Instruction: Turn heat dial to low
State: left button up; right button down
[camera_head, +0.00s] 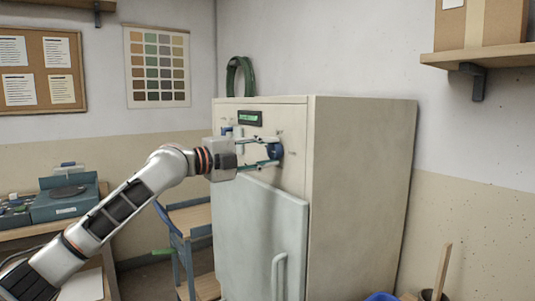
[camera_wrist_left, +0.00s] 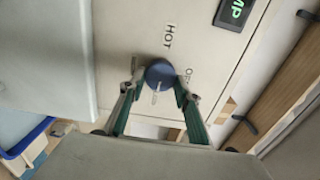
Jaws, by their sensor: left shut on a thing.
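The heat dial (camera_head: 274,151) is a round blue knob on the upper front of the cream kiln cabinet (camera_head: 365,190). My left gripper (camera_head: 268,152) reaches it from the left, with its fingers on either side of the knob and shut on it. In the left wrist view the dial (camera_wrist_left: 160,73) sits between the two fingertips (camera_wrist_left: 159,86). A pale pointer mark shows on the knob. My right gripper is not in view.
A small green-lit display (camera_head: 250,118) is above the dial. The cabinet's pale door (camera_head: 260,230) with its handle is below and stands out from the front.

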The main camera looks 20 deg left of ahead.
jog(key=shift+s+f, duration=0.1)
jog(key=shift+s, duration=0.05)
pick_arm(q)
jog(key=o, duration=0.9)
jog(key=shift+o, duration=0.8)
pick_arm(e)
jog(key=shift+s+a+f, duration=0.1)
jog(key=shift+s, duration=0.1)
pick_arm(q)
jog(key=shift+a, duration=0.1)
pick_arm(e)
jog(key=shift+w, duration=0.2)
pick_arm(q)
jog(key=shift+s+a, duration=0.2)
jog(key=shift+s, duration=0.1)
jog(key=v, duration=1.1)
